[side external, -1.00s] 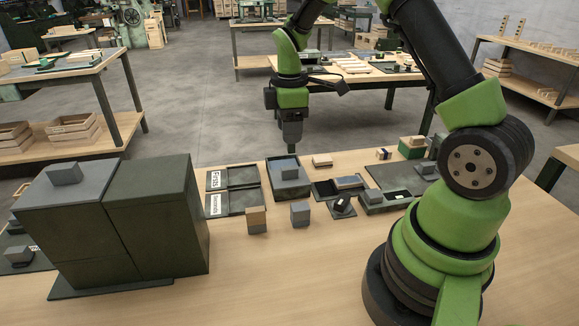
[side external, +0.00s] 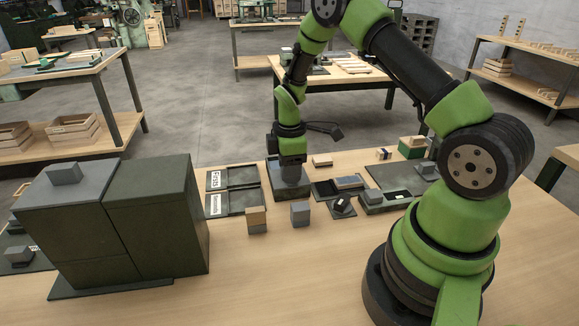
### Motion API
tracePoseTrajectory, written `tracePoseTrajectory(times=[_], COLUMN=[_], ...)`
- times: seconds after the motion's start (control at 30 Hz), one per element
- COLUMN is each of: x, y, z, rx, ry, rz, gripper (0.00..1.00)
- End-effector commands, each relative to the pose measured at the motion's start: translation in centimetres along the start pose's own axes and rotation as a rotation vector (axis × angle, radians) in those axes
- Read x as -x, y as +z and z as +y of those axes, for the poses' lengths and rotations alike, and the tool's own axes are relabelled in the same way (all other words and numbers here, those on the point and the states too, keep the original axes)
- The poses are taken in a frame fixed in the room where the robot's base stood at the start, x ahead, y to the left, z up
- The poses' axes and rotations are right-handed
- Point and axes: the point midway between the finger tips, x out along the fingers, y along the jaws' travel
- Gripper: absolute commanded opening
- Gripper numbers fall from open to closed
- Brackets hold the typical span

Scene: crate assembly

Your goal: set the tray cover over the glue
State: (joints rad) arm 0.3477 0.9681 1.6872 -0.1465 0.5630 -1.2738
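My gripper (side external: 291,176) points straight down at a dark box (side external: 290,190) with a grey block-like knob on top, near the middle of the bench. Its fingertips are at the knob's height, and the knob merges with them in the picture. Whether the fingers are open or closed on it is too small to tell. The box top with its knob looks like a cover, but I cannot confirm it is the tray cover. The glue is not clearly identifiable; small dark trays with items (side external: 385,201) lie to the right.
A large dark cabinet (side external: 155,220) stands at the left front. Two labelled flat trays (side external: 240,201) lie left of the box. Small blocks (side external: 300,214) and (side external: 256,220) stand in front of it. A green box (side external: 411,153) sits back right. The bench front is clear.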

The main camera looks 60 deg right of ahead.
Motion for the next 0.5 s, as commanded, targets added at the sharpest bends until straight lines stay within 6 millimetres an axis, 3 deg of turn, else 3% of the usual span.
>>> tracePoseTrajectory(times=[0.03, 0.2, 0.5], x=[0.0, 0.0, 0.0], y=[0.0, 0.0, -0.1], z=[0.0, 0.0, 1.2], rx=[0.000, 0.000, 0.000], ry=[0.000, 0.000, 0.002], rz=[0.000, 0.000, 0.001], gripper=[0.35, 0.00, 0.00])
